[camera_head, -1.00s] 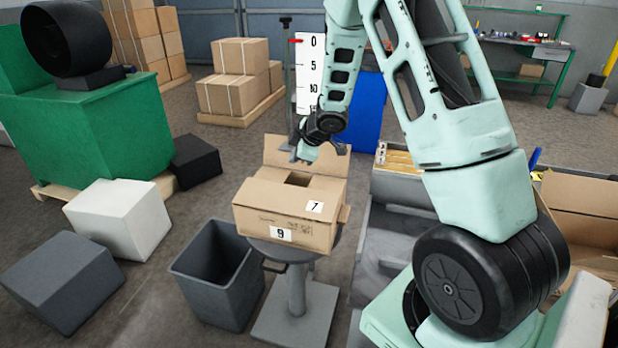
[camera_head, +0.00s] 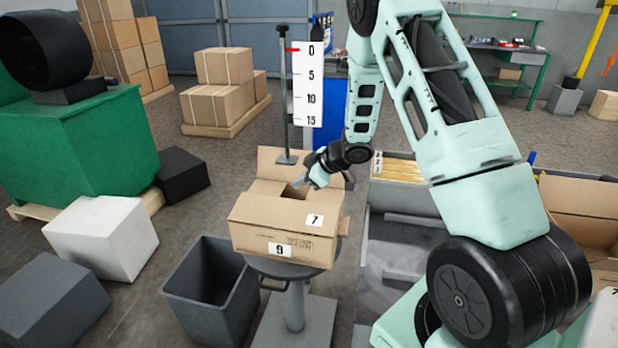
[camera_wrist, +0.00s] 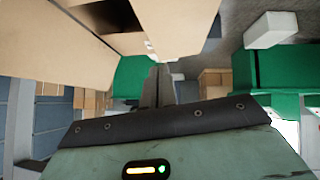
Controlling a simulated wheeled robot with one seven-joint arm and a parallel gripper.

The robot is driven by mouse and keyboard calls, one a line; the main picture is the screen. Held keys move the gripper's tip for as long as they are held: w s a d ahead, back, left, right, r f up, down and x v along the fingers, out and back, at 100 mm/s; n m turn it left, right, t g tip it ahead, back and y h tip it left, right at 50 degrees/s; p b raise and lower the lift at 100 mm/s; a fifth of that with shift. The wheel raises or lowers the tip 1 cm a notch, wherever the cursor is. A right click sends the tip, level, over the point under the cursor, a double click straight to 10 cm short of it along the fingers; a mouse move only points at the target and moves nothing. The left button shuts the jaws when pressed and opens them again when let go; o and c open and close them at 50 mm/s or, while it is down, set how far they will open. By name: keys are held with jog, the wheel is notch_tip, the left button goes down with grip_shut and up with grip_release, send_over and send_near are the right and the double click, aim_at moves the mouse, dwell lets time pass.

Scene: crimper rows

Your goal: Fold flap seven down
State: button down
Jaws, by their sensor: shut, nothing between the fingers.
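An open cardboard box (camera_head: 262,222) stands on a round grey pedestal. The label 7 (camera_head: 315,220) is on its near top panel, which lies roughly flat, towards the right. The label 9 (camera_head: 279,250) is on the front side. The far flap (camera_head: 283,164) stands up, and a flap edge sticks out at the right. A dark opening shows between the panels. My gripper (camera_head: 303,182) is at the opening's right part, pointing left and down; I cannot tell whether it touches cardboard. In the wrist view its fingers (camera_wrist: 158,84) are together and empty, with cardboard (camera_wrist: 60,50) close above.
A grey open bin (camera_head: 212,290) stands left of the pedestal (camera_head: 295,305). A post with a scale (camera_head: 308,85) rises behind the box. A grey bench with compartments (camera_head: 400,225) is to the right. White (camera_head: 100,237) and grey blocks lie at the left.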

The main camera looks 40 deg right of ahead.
aim_at(290, 202)
jog(key=x, duration=0.4)
jog(key=shift+s, duration=0.1)
jog(key=f, duration=0.3)
jog(key=shift+w+d+f, duration=0.1)
jog(key=shift+w+d, duration=0.05)
jog(key=shift+w, duration=0.2)
jog(key=shift+f, duration=0.5)
jog(key=shift+w+d+f, duration=0.15)
jog(key=shift+d+f, duration=0.05)
jog(key=shift+f, duration=0.3)
jog(key=shift+w+d+f, duration=0.15)
jog(key=shift+d+f, duration=0.05)
jog(key=shift+f, duration=0.3)
jog(key=shift+r, duration=0.1)
jog(key=shift+r+p, duration=0.75)
jog(key=shift+p, duration=0.2)
jog(key=v, duration=1.7)
